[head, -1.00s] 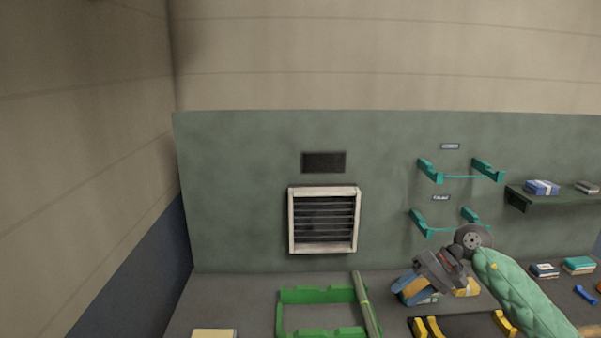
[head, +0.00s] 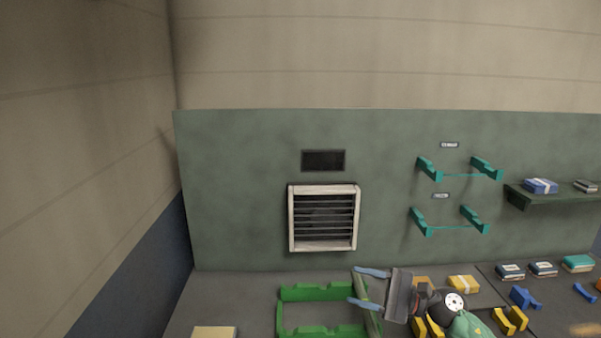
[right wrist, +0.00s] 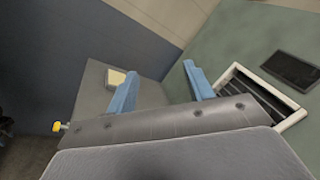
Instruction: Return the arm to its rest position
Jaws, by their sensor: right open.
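My right gripper (head: 369,287) is in the lower part of the head view, reaching in from the lower right. Its two blue fingers are spread apart and point left, with nothing between them that I can see as held. In the head view it overlaps the right side of a green frame (head: 282,296) on the bench. In the right wrist view the open blue fingers (right wrist: 160,92) point toward the wall and bench, empty. My left gripper does not show.
A vent (head: 323,245) and teal wall brackets (head: 450,227) are on the green back panel. A shelf (head: 560,203) holds small boxes. Yellow holders (head: 510,320), blue pieces (head: 524,297) and boxes stand on the bench at right. A cream block (head: 214,332) lies at front left.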

